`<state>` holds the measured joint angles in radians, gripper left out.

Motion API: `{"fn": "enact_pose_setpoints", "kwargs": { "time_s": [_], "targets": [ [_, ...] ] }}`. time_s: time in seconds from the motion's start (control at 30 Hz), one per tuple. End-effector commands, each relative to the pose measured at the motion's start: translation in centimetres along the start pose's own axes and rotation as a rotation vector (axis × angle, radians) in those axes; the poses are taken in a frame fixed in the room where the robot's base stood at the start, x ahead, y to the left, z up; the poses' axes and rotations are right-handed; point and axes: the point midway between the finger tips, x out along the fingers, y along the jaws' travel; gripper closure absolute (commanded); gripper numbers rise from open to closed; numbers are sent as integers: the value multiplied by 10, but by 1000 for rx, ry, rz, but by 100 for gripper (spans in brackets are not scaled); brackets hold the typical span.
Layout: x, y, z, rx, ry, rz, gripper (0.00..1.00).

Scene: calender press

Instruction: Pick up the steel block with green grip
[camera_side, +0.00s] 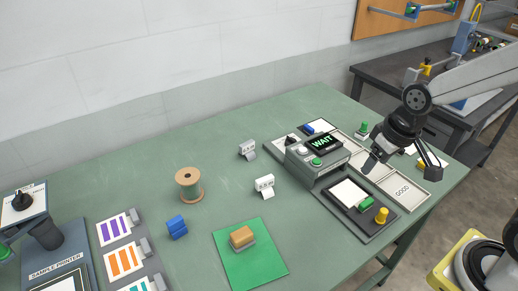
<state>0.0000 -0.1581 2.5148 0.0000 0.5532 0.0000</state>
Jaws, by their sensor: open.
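A small grey steel block with a green grip on top (362,131) stands near the far right edge of the green table, left of my arm's wrist. My gripper (404,162) is above the right side of the table, over the tray area, with its two dark fingers spread apart. It appears empty and apart from the block, which is to the left of and beyond it. A second green piece (366,204) lies on the press's dark plate beside a white sheet; I cannot tell whether it has a steel base.
The press with a "WAIT" display (324,143) stands left of the gripper. A yellow knob (381,215) stands on its plate. A "GOOD" tray (402,191) lies below the gripper. A wooden-topped block (242,237) sits on a green mat (262,268). A spool (189,185) stands left.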

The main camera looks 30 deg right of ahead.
Motion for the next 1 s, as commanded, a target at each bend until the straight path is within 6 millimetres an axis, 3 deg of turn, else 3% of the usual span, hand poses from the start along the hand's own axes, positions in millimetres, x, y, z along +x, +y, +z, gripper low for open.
{"fn": "enact_pose_setpoints", "kwargs": {
  "time_s": [0.57,0.77,1.0],
  "targets": [
    [8,24,-39,482,-86,-97,28],
    [16,48,-70,832,-145,-187,28],
    [29,98,-118,1363,-231,-372,28]
  ]
}}
